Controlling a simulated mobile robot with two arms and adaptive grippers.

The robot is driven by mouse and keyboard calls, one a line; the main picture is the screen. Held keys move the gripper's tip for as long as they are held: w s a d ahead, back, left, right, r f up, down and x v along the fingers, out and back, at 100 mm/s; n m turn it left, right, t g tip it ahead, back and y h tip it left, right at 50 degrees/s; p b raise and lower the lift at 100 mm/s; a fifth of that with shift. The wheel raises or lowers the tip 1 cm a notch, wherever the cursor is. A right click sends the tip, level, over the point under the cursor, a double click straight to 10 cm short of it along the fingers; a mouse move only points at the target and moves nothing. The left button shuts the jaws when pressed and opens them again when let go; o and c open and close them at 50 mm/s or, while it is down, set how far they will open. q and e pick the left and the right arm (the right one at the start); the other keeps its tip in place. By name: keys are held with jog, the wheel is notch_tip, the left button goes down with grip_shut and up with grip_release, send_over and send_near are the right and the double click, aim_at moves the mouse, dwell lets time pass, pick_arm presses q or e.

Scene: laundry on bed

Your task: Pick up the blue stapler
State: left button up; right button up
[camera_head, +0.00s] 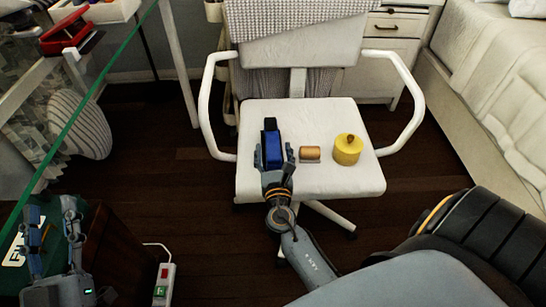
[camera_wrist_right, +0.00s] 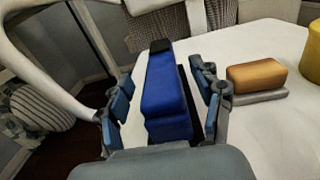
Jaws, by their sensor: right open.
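The blue stapler (camera_head: 272,146) lies on the white chair seat, near its left side, with its black end pointing to the back. In the right wrist view the blue stapler (camera_wrist_right: 167,98) sits between the two fingers. My right gripper (camera_head: 274,158) is open around the stapler, one finger on each side. In the wrist view the fingers of my right gripper (camera_wrist_right: 163,100) stand apart from it, with a gap on the left; the right finger is closer. My left gripper (camera_head: 50,215) is at the lower left, away from the chair, its fingers apart.
A small orange-brown block on a grey base (camera_head: 310,153) and a yellow round container (camera_head: 347,149) stand on the seat right of the stapler. The white chair (camera_head: 360,185) has armrests on both sides. A glass table edge (camera_head: 75,120) is at the left, a bed (camera_head: 500,70) at the right.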

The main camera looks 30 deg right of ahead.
grip_shut()
jog(key=shift+w+d+r, duration=0.1)
jog(key=shift+w+r, duration=0.05)
jog(key=shift+r, duration=0.05)
dwell(0.3)
